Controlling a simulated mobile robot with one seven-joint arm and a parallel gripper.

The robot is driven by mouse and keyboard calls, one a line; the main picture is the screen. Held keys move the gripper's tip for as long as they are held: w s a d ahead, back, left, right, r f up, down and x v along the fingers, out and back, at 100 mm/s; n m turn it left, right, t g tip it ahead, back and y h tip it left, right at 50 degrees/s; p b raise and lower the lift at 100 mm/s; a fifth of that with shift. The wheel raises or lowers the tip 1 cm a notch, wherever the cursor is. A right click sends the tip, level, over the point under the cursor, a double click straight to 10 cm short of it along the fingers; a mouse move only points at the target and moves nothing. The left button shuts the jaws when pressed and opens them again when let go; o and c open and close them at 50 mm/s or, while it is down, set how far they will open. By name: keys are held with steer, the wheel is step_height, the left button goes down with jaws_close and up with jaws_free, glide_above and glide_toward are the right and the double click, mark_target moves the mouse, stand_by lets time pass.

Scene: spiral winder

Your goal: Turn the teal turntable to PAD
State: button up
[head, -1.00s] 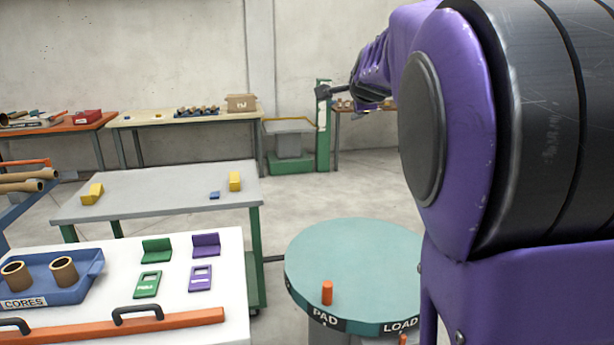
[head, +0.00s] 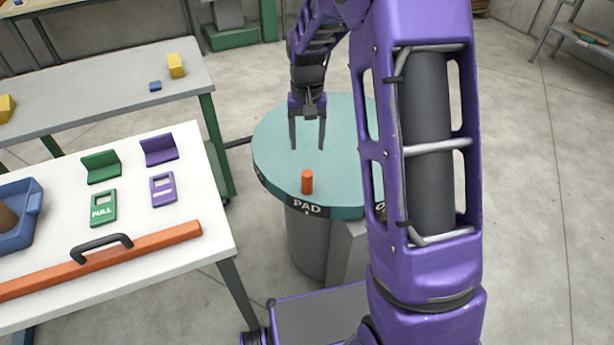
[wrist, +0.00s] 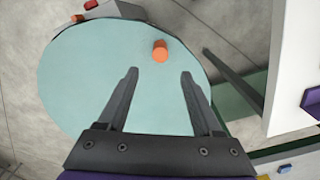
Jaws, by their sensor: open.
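The teal turntable (head: 275,150) is a round disc on a grey pedestal, with a dark rim band. The PAD label (head: 307,207) on the rim faces the front, with a small white mark just below it. An upright orange peg (head: 307,182) stands on the disc just behind PAD. The rim to the right is partly hidden by my arm. My gripper (head: 307,147) is open and empty, pointing down over the disc behind the peg. In the wrist view, the peg (wrist: 160,50) shows beyond and between the fingertips (wrist: 159,72), apart from both, above the teal disc (wrist: 85,75).
A white table (head: 190,215) at left holds green and purple pieces, a blue tray (head: 35,215) and an orange bar with a black handle (head: 100,243). A grey table (head: 110,100) stands behind it. Open floor (head: 540,200) lies to the right.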

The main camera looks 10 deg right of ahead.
mark_target(307, 174)
step_height(307, 174, down, 14)
steer(key=shift+w+r+b, duration=0.1)
steer(key=shift+r+b, duration=0.15)
steer(key=shift+b, duration=0.7)
steer(key=shift+c, duration=0.4)
jaws_close()
stand_by(0.4)
